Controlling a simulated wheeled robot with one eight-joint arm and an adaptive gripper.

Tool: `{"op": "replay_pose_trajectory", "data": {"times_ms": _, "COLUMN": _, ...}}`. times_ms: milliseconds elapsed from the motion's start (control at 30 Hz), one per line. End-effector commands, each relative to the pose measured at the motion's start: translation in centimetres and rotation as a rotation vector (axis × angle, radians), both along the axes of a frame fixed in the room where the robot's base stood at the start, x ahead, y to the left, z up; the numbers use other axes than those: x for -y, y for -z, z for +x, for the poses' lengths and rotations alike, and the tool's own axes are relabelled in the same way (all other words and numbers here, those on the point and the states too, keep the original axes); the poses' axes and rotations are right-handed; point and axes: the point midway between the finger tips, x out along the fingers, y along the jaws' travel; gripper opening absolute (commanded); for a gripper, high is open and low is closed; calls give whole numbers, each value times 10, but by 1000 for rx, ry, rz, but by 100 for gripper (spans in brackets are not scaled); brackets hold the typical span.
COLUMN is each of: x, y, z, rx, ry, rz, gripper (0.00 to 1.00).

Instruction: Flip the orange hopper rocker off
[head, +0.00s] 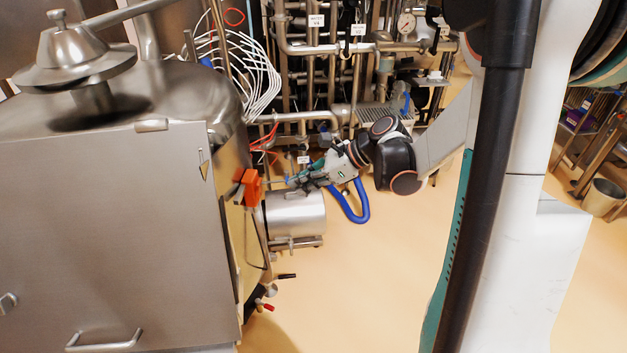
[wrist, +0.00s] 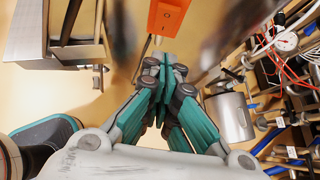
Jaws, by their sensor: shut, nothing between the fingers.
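The orange hopper rocker (head: 250,187) sits on the side face of the steel hopper (head: 110,230) in the head view. In the wrist view the orange rocker (wrist: 168,16) is at the top middle, just beyond my fingertips and partly cut by the frame edge. My gripper (head: 292,181) points left toward the rocker, a little to its right, with a visible gap. In the wrist view my gripper (wrist: 160,62) has its teal-padded fingers together and empty. Which way the rocker is tipped, I cannot tell.
A steel cylinder (head: 296,214) juts from the hopper just below my gripper. A blue hose (head: 352,208) loops below my wrist. Pipes and a gauge (head: 406,23) stand behind. The yellow floor (head: 370,290) to the right of the hopper is clear.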

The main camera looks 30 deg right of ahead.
Motion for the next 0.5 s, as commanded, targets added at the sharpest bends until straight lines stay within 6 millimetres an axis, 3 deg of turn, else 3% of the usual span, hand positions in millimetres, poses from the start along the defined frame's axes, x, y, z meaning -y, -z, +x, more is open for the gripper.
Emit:
{"op": "replay_pose_trajectory", "data": {"times_ms": 167, "x": -24, "y": 24, "z": 16, "rx": 1, "ry": -3, "rz": -1, "gripper": 0}}
{"op": "replay_pose_trajectory", "data": {"times_ms": 500, "x": -52, "y": 16, "z": 35, "rx": 1, "ry": 0, "rz": -1, "gripper": 0}}
